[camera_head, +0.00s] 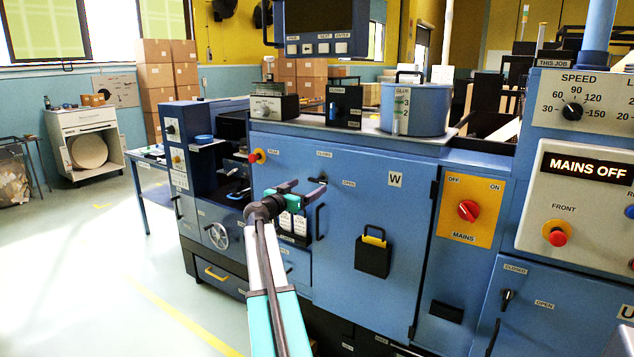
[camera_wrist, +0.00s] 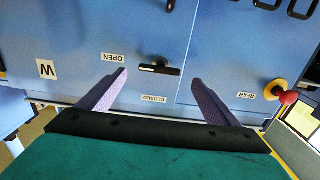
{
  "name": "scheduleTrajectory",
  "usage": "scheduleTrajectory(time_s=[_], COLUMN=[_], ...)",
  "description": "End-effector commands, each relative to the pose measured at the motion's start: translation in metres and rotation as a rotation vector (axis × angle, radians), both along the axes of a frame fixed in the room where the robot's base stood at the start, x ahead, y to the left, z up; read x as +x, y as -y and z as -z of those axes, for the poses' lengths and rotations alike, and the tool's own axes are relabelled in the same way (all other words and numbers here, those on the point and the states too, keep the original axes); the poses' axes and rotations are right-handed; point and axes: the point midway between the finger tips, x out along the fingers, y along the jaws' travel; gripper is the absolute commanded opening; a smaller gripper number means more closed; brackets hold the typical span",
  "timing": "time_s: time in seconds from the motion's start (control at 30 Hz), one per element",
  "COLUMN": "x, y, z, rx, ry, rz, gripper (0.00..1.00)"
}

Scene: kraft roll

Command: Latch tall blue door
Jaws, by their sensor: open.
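The tall blue door (camera_head: 375,205) is on the front of the blue machine, with a W label and a black pocket on it. It also shows in the wrist view (camera_wrist: 95,75), upside down. It looks about flush with the panel beside it; a small gap I cannot rule out. Its black latch handle (camera_wrist: 160,68) lies roughly crosswise, between the OPEN label (camera_wrist: 114,57) and the CLOSED label (camera_wrist: 155,99). My gripper (camera_head: 311,184) is open and empty in front of the latch. In the wrist view the handle shows between my fingertips (camera_wrist: 159,76), apparently untouched.
A red rear knob (camera_wrist: 284,94) sits on the panel beside the door. A black grab handle (camera_head: 320,222) is below the latch. A mains switch (camera_head: 468,211) and a smaller latched door (camera_head: 540,310) are at the right.

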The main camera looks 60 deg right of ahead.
Motion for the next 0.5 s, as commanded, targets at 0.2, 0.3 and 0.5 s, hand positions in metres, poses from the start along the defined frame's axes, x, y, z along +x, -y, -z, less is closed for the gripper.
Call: scheduleTrajectory(time_s=[0.2, 0.3, 0.5], x=[0.001, 0.0, 0.0], y=[0.03, 0.043, 0.064], z=[-0.001, -0.001, 0.0], rx=[0.0, 0.0, 0.0], ry=[-0.001, -0.001, 0.0], rz=[0.001, 0.002, 0.001], gripper=[0.84, 0.84, 0.84])
